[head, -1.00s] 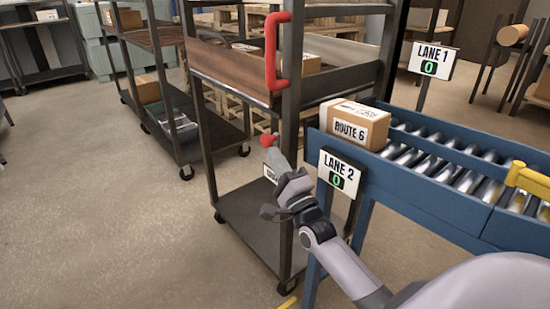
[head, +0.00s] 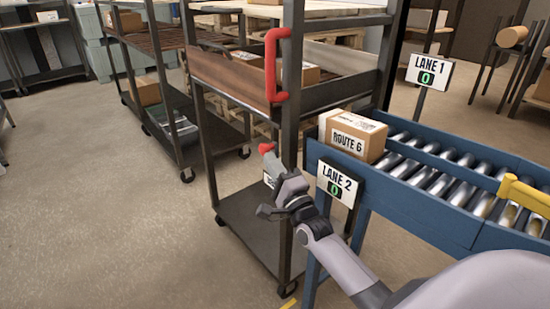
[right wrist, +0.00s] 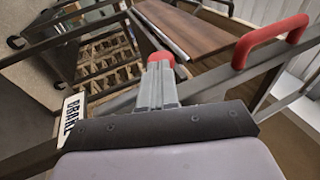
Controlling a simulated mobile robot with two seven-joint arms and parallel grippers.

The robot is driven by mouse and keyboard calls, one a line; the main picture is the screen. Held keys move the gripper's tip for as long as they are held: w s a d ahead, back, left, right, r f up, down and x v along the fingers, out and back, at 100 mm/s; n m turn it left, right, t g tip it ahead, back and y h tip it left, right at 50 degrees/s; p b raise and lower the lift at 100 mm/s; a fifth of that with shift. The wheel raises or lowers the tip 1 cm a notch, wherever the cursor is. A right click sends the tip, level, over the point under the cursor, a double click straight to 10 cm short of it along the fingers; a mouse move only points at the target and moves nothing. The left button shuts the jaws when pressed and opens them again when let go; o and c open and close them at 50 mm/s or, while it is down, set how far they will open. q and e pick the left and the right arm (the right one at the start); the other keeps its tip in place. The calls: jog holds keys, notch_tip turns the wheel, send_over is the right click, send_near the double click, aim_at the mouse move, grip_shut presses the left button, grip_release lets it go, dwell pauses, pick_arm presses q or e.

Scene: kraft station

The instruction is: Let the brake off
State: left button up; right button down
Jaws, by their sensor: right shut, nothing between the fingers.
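A brake lever's red knob (head: 265,148) shows beside the near post of the dark metal cart (head: 240,215). My right gripper (head: 269,161) is shut and empty, with its grey fingertips at the knob. In the right wrist view the red knob (right wrist: 160,58) sits just beyond the closed fingertips (right wrist: 158,72); I cannot tell whether they touch. The lever's arm is hidden behind my fingers. A white BRAKE label (right wrist: 71,113) shows at the left there. In the head view that label is mostly covered by my gripper. My left gripper is not in view.
A red handle (head: 270,66) is on the cart's post. Floor (head: 90,220) is clear at left.

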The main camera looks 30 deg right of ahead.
aim_at(261, 151)
jog(key=w+g+p, duration=0.1)
jog(key=g+p, duration=0.1)
jog(key=p, duration=0.2)
jog(key=w+r+g+p, duration=0.1)
jog(key=w+g+p, duration=0.1)
jog(key=p, duration=0.2)
jog(key=w+n+g+p, duration=0.1)
jog(key=p, duration=0.4)
jog(key=shift+w+a+r+g+y, duration=0.25)
jog(key=shift+w+g+y, duration=0.05)
jog(key=shift+g+y, duration=0.1)
jog(key=shift+g, duration=0.7)
jog(key=shift+w+a+f+b, duration=0.1)
jog(key=shift+w+f+b, duration=0.1)
jog(key=shift+w+f, duration=0.5)
jog(key=shift+w+d+f+b, duration=0.15)
jog(key=shift+w+f, duration=0.25)
jog(key=shift+w, duration=0.5)
jog(key=shift+w+a+f+b, duration=0.15)
jog(key=shift+w+f+b, duration=0.1)
jog(key=shift+w+f, duration=0.45)
jog(key=shift+w, duration=0.2)
